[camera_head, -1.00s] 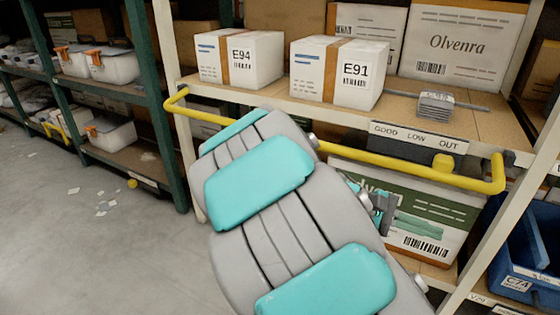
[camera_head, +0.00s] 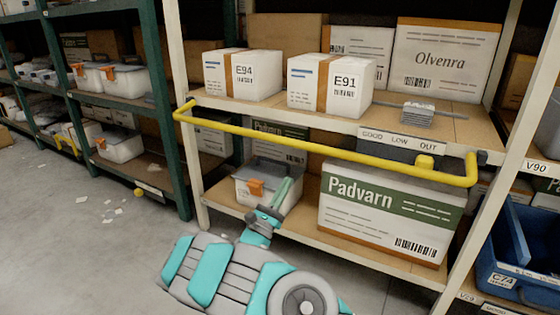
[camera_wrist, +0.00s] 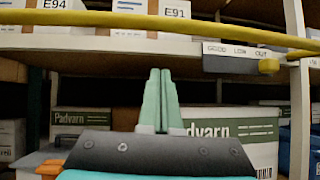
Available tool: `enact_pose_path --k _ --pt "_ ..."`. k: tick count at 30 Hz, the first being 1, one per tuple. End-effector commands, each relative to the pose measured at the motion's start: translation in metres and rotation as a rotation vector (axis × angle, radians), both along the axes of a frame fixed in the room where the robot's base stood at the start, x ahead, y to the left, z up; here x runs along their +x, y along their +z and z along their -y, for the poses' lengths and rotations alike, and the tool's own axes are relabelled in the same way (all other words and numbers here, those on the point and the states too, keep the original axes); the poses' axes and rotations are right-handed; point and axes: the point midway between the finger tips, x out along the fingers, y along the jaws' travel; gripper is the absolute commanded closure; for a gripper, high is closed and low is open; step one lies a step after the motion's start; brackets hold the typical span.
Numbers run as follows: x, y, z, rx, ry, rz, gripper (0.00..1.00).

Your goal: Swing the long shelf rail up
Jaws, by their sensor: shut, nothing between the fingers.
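The long yellow shelf rail (camera_head: 320,152) runs across the front of the rack, a little below the upper shelf, with bent ends at both posts. It also crosses the top of the wrist view (camera_wrist: 150,18).
The upper shelf board (camera_head: 390,118) holds boxes E94 (camera_head: 243,74) and E91 (camera_head: 330,84). A label strip (camera_head: 398,141) hangs behind the rail. Below stand a Padvarn box (camera_head: 390,212) and a clear bin (camera_head: 262,182) with an orange latch. A blue bin (camera_head: 520,250) is at right.

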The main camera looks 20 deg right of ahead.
Motion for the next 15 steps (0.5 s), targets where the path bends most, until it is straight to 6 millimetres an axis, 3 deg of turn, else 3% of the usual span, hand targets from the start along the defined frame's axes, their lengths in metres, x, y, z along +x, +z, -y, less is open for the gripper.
enact_pose_path --k 3,6,15 --pt "0.015 -0.02 -0.017 -0.021 0.058 -0.04 1.0" --pt "0.02 -0.025 -0.021 -0.026 0.075 -0.052 1.0" --pt "0.039 0.001 0.006 -0.023 0.072 -0.046 1.0"
